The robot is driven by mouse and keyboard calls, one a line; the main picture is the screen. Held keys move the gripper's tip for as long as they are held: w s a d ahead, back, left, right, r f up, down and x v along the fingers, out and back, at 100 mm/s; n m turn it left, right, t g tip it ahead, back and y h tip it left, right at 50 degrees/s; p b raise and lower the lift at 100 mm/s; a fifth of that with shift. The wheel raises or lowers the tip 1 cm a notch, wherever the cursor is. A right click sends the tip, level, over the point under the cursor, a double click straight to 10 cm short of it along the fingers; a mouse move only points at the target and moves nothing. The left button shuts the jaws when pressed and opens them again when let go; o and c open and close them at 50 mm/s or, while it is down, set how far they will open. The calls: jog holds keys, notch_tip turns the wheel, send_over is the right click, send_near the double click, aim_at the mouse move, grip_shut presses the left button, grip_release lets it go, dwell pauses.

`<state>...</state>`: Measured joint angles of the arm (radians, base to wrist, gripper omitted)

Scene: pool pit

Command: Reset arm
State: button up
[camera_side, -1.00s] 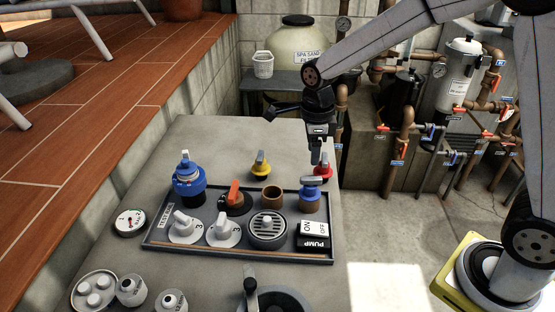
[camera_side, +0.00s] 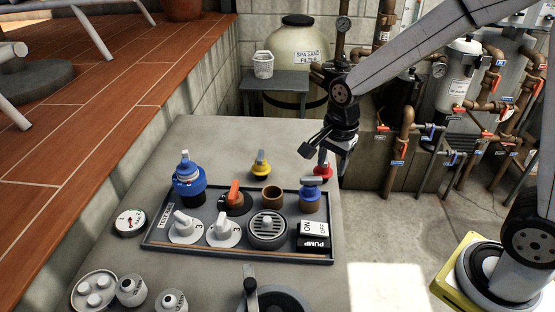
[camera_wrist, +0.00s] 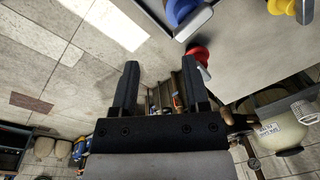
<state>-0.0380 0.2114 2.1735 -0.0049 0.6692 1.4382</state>
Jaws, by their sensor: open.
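My gripper (camera_side: 343,160) is open and empty in the side view, raised over the far right edge of the grey worktop. In the wrist view my gripper (camera_wrist: 158,85) shows two black fingers spread apart with nothing between them. A red-handled valve (camera_side: 322,171) stands on the worktop just below and left of my gripper.
A yellow-handled valve (camera_side: 261,163) stands behind. Pipes and a spa sand filter (camera_side: 298,62) are beyond the worktop.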

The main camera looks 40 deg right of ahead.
jog(key=s+d+f+n+t, duration=0.1)
jog(key=s+n, duration=0.7)
jog(key=n, duration=0.8)
jog(key=shift+s+d+f+t, duration=0.15)
jog(key=shift+s+f+t, duration=0.15)
jog(key=shift+f, duration=0.45)
